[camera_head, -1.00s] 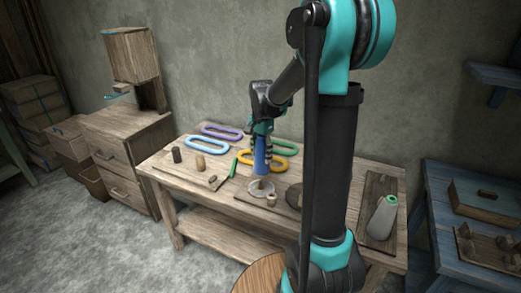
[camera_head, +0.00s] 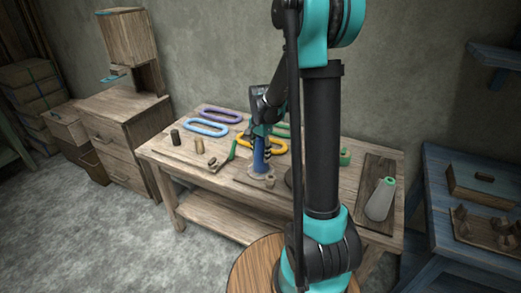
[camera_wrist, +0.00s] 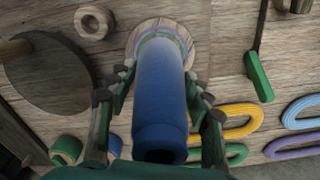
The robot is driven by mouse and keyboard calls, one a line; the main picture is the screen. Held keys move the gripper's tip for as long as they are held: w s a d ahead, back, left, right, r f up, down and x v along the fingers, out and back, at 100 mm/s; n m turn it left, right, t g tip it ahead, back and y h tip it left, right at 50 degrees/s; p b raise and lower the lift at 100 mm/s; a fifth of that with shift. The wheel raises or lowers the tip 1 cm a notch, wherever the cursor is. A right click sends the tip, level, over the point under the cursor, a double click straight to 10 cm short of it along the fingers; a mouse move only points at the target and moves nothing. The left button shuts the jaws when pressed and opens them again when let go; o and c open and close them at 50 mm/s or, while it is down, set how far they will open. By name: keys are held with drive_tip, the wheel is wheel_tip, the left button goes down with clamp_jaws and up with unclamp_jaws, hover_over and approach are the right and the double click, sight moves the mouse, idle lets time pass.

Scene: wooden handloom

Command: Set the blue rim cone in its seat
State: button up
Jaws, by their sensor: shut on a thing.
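My gripper (camera_head: 259,137) is shut on the blue cone (camera_head: 259,157), which stands about upright over the table. In the wrist view, the gripper's two fingers (camera_wrist: 163,82) press on both sides of the cone (camera_wrist: 160,100). Its dark hollow end faces the camera, and its paler end points down at a round pale seat (camera_wrist: 183,32) with coloured rings. The seat (camera_head: 251,176) also shows under the cone in the head view. The cone's lower end meets or nearly meets the seat; the cone hides whether it is fully down.
A wooden ring (camera_wrist: 94,22) and a dark round disc (camera_wrist: 45,75) lie beside the seat. A green-handled tool (camera_wrist: 258,77) and coloured loops (camera_head: 206,127) lie nearby.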

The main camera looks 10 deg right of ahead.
drive_tip(key=shift+f, duration=0.1)
drive_tip(key=o, duration=1.3)
wheel_tip(320, 180, up, 12)
